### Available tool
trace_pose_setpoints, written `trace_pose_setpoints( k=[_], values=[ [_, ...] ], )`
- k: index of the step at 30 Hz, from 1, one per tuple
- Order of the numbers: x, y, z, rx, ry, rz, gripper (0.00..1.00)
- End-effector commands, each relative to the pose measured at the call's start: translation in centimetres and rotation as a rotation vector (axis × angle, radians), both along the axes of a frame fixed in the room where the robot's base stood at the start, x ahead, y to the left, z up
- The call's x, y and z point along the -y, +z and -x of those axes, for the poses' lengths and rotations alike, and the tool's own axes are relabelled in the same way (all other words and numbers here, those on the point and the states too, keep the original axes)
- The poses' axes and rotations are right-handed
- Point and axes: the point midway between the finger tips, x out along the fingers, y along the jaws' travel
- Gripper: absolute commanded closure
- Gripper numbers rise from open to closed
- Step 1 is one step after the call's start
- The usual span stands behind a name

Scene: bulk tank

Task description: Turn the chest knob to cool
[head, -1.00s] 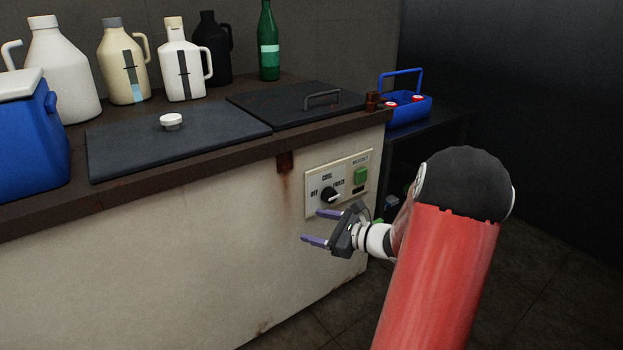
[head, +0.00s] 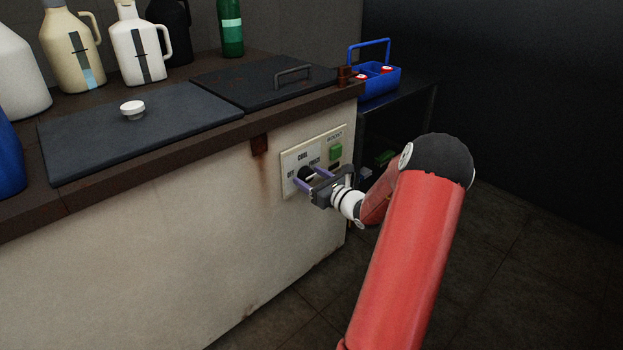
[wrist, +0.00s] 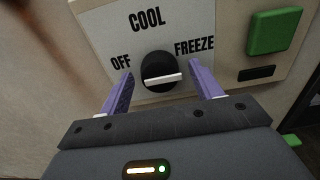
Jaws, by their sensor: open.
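The chest knob (wrist: 161,71) is black with a white pointer bar, on a pale panel (wrist: 94,17) marked OFF at left, COOL at top and FREEZE at right. In the wrist view the bar lies nearly level, its right end tipped slightly up, below the FREEZE label. My gripper (wrist: 160,77) is open, its purple fingers on the left and right of the knob, with gaps showing on both sides. In the head view my gripper (head: 308,178) is at the panel and partly hides the knob (head: 305,173).
A green BOOST button (wrist: 273,32) is right of the knob, with a dark slot below it. The white chest (head: 190,230) has dark lids (head: 140,120) on top, with several jugs and a green bottle (head: 231,27) behind. A blue caddy (head: 375,82) stands at right.

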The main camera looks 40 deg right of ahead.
Motion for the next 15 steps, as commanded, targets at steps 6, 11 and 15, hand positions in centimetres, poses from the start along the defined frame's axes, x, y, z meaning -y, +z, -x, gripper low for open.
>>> trace_pose_setpoints(
  k=[6, 11, 15],
  values=[
    [-0.02, 0.02, -0.08, 0.000, 0.000, 0.001, 0.36],
    [-0.03, 0.03, -0.07, 0.000, 0.001, 0.001, 0.54],
    [-0.02, 0.03, -0.06, 0.000, 0.001, 0.001, 0.72]
  ],
)
